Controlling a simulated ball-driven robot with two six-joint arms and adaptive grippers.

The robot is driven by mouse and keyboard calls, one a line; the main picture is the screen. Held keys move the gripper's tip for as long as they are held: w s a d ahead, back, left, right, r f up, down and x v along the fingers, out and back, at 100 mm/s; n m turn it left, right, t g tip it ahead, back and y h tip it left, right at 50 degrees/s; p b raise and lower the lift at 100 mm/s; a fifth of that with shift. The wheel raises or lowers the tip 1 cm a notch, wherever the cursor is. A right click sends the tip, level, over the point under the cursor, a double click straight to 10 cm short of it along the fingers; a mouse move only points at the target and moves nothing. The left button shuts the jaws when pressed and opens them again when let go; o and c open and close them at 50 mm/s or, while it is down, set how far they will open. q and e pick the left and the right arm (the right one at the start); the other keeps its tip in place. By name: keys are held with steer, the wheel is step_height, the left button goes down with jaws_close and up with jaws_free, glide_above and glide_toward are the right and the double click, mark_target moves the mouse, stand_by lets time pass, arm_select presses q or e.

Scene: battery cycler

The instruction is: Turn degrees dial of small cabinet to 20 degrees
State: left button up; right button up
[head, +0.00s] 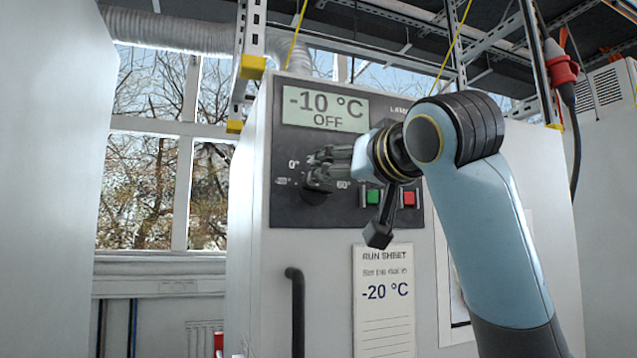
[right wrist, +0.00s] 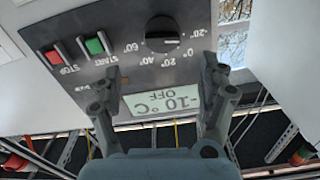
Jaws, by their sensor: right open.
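The small cabinet (head: 335,290) has a display (head: 325,108) reading -10 °C and OFF. Its black degrees dial (head: 314,196) sits below the display, partly covered by my right gripper (head: 318,168). In the right wrist view the dial (right wrist: 162,33) appears upside down, ringed by marks from -20° to 60°. A pale line crosses the knob; its exact setting is hard to read. My right gripper (right wrist: 160,80) is open and empty, its fingers spread before the panel. I cannot tell whether they touch it. My left gripper is not in view.
Green START (right wrist: 94,46) and red STOP (right wrist: 60,55) buttons lie beside the dial. A run sheet (head: 384,325) below reads -20 °C. A dark door handle (head: 297,310) stands out at lower left. Metal rails and hanging cables are overhead.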

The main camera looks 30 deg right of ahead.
mark_target(321, 186)
steer(key=p+x, duration=0.2)
steer(key=x, duration=0.1)
steer(key=p+x, duration=0.2)
steer(key=x, duration=0.1)
steer(key=p+x, duration=0.2)
steer(key=x, duration=0.1)
steer(key=shift+w+a, duration=0.2)
steer(key=shift+a, duration=0.05)
steer(key=shift+w+d+p, duration=0.1)
steer(key=shift+w+p, duration=0.15)
steer(key=shift+p, duration=0.05)
steer(key=shift+w+d, duration=0.1)
steer(key=c, duration=1.2)
